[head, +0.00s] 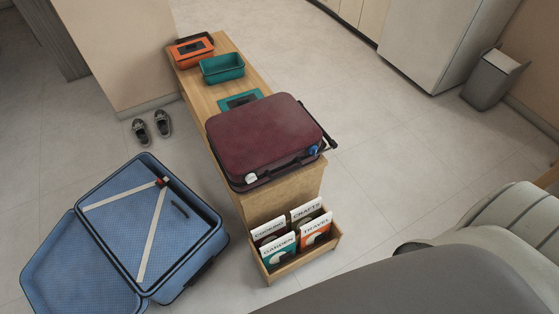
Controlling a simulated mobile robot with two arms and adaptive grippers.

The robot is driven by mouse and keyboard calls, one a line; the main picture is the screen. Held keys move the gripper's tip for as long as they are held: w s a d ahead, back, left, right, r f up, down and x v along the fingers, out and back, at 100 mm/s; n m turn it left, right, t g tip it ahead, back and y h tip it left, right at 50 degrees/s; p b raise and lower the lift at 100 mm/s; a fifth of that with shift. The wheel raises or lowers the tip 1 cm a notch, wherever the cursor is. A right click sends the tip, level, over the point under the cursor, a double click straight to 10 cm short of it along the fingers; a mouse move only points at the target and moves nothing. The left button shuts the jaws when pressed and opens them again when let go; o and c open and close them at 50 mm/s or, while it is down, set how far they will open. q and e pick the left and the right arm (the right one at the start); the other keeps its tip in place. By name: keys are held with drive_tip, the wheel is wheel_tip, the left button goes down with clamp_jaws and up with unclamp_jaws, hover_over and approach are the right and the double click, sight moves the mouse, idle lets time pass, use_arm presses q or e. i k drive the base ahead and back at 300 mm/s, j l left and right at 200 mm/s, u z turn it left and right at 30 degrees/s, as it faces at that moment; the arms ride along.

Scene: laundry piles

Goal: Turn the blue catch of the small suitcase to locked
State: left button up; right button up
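The small suitcase (262,132) is maroon. It lies flat and closed on a wooden bench (288,192). Its blue catch (314,150) is on the front edge, near the right corner. A white catch (251,178) is on the same edge near the left corner, with a dark handle between them. The blue catch is too small here to tell which way it is turned. Neither of my grippers is in view.
A wooden box (288,270) of several books stands before the bench. An open blue suitcase (200,262) lies on the floor at left. Teal (222,69) and orange (192,51) containers sit farther back. Shoes (151,128) are left of the bench.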

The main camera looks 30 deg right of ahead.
sight(313, 150)
drive_tip(key=z, duration=1.15)
drive_tip(key=l+u, duration=0.2)
drive_tip(key=l, duration=0.5)
drive_tip(key=l+u, duration=0.15)
drive_tip(key=l, duration=0.5)
drive_tip(key=l+u, duration=0.2)
drive_tip(key=l, duration=0.5)
drive_tip(key=k+l+u, duration=0.15)
drive_tip(key=l, duration=0.5)
